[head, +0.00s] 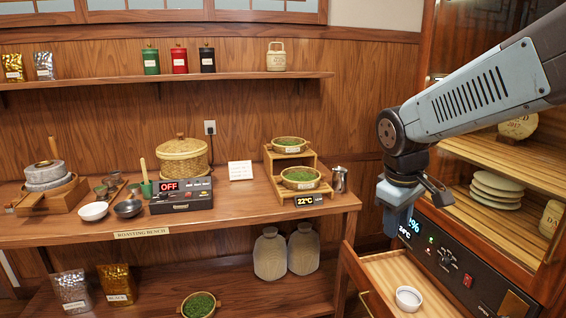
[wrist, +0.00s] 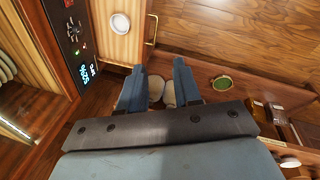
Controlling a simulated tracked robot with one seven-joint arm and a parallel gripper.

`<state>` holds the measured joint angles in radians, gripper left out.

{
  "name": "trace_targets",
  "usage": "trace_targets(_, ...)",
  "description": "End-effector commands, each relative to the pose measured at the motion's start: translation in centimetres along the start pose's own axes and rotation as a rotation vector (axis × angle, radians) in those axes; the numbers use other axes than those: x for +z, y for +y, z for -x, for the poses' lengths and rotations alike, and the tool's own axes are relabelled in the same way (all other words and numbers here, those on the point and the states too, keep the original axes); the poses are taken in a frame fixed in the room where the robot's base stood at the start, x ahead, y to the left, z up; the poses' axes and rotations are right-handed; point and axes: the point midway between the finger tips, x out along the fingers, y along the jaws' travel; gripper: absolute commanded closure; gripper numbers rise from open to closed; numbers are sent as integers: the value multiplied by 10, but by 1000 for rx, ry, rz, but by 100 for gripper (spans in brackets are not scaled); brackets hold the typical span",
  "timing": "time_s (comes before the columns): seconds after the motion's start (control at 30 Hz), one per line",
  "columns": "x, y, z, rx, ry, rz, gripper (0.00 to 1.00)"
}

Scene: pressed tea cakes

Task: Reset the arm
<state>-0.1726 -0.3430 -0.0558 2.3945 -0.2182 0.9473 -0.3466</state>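My arm (head: 470,95) reaches in from the upper right of the head view, bent down at the wrist. Beyond the gap, lower down, stand two pale jars (wrist: 156,88).
The open drawer (head: 385,272) holds a white bowl (head: 408,298). The cabinet's control panel (head: 470,270) and shelves with tea cakes (head: 497,183) are close on the right. The roasting bench (head: 250,215) stands left, carrying a basket, tiered stand (head: 268,165) and metal pitcher (head: 339,180).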

Motion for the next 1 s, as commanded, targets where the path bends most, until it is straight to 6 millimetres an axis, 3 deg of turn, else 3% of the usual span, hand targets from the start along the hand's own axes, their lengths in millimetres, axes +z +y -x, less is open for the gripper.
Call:
trace_targets(0.2,29,-10,34,-5,140,-243,67)
trace_targets(0.5,60,-27,65,-26,303,-524,67)
trace_targets(1.0,68,-34,73,-39,352,-610,67)
